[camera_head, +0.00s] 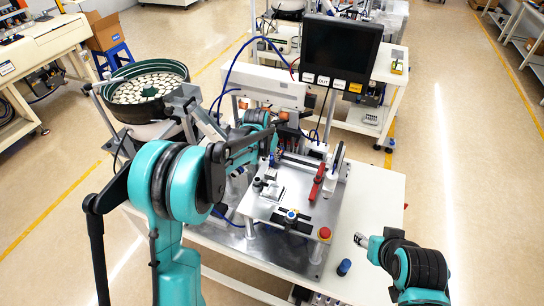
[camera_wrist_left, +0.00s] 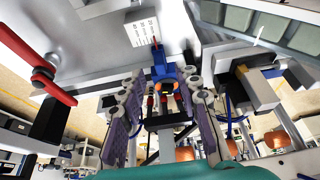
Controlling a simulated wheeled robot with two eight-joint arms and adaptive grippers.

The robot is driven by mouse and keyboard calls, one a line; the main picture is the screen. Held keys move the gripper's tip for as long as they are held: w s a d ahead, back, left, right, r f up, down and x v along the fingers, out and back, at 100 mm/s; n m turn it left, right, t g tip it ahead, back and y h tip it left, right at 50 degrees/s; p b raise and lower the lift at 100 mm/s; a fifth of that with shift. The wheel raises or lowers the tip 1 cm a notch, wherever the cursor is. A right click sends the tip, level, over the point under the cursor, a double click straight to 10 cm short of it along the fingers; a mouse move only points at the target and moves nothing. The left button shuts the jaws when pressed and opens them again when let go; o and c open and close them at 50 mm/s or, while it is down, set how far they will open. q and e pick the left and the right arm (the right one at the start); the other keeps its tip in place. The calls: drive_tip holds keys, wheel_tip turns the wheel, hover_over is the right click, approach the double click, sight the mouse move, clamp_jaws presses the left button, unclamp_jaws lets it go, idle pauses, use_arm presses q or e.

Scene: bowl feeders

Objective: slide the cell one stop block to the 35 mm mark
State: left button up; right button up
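In the left wrist view a blue block (camera_wrist_left: 160,70) with a thin red pointer on top sits at the edge of a grey metal plate, by a white printed label (camera_wrist_left: 142,32). It looks like the stop block; its mark reading is too small to tell. My left gripper (camera_wrist_left: 166,80) has its two padded fingers on either side of the block, apart, with small gaps seeming to show. In the head view my left gripper (camera_head: 284,132) is over the back of the cell table, its fingertips partly hidden. My right gripper (camera_head: 362,240) is low at the table's right side, its fingers unclear.
A red handle (camera_head: 317,182) stands on the cell's plate; it also shows in the wrist view (camera_wrist_left: 40,80). A black monitor (camera_head: 340,48) rises behind. A bowl feeder (camera_head: 145,88) is at left. A red button (camera_head: 324,233) is at the front.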

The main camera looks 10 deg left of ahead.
sight(271, 158)
use_arm(q)
drive_tip(key=shift+x, duration=1.8)
clamp_jaws()
drive_tip(key=shift+s+d+f+b, duration=0.1)
drive_tip(key=shift+s+d+b, duration=0.05)
drive_tip(key=shift+d+b, duration=0.5)
drive_tip(key=shift+d, duration=0.15)
unclamp_jaws()
drive_tip(key=v, duration=1.2)
